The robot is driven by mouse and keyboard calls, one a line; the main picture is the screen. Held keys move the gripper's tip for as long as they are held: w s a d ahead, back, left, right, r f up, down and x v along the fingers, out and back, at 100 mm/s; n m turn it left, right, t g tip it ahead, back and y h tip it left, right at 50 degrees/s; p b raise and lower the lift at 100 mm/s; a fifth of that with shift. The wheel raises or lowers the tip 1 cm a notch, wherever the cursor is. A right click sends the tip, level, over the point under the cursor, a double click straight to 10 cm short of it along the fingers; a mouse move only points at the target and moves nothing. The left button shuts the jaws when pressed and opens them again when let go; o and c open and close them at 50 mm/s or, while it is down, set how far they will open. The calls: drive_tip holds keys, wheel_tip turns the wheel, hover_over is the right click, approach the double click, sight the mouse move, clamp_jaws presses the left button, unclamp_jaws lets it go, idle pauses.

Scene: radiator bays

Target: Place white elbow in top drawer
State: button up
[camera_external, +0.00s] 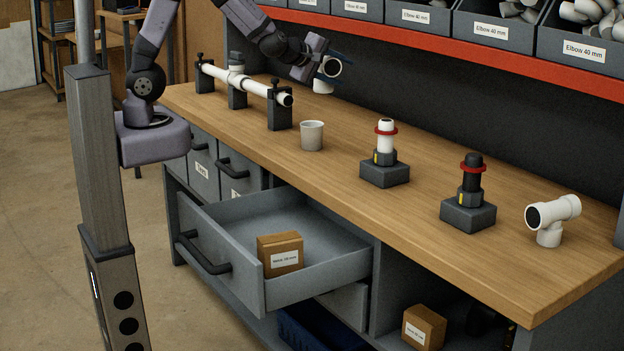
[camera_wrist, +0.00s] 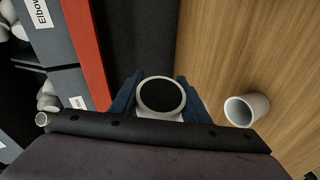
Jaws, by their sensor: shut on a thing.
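A white elbow (camera_external: 324,84) is held by my gripper (camera_external: 330,72) above the back of the wooden workbench, near the red shelf edge. In the wrist view the elbow (camera_wrist: 160,97) sits between the two blue fingers (camera_wrist: 158,95), its dark round opening facing the camera. The gripper is shut on it. The top drawer (camera_external: 232,222) under the bench is pulled open, to the lower left of the gripper. A small brown labelled box (camera_external: 280,255) stands inside it, at its front right, and the visible floor around the box is bare.
A pipe on clamps (camera_external: 240,82), a white cup (camera_external: 312,135), two fitting stands (camera_external: 385,172) (camera_external: 468,214) and a white tee (camera_external: 552,217) stand on the bench (camera_external: 350,185). Bins of elbows (camera_external: 490,28) line the red-edged shelf (camera_external: 450,54) above.

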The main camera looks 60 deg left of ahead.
drive_tip(key=s+d+f+n+g+y+b, duration=0.2)
drive_tip(key=s+f+n+y, duration=0.3)
drive_tip(key=s, duration=0.8)
drive_tip(key=s+d+f+n+g+y+b, duration=0.1)
drive_tip(key=s+d+f+n+g+y, duration=0.15)
drive_tip(key=s+f, duration=1.05)
drive_tip(key=f, duration=0.9)
drive_tip(key=shift+s+a+f, duration=0.25)
drive_tip(key=shift+a+f, duration=0.05)
drive_tip(key=shift+a, duration=0.15)
drive_tip(key=shift+f+t, duration=0.15)
drive_tip(key=shift+t, duration=0.1)
drive_tip(key=shift+f+b, duration=2.95)
drive_tip(key=shift+f, duration=0.3)
drive_tip(key=shift+f+b, duration=0.45)
drive_tip(key=shift+f, duration=0.1)
drive_tip(key=o, duration=1.3)
drive_tip(key=shift+c, duration=0.2)
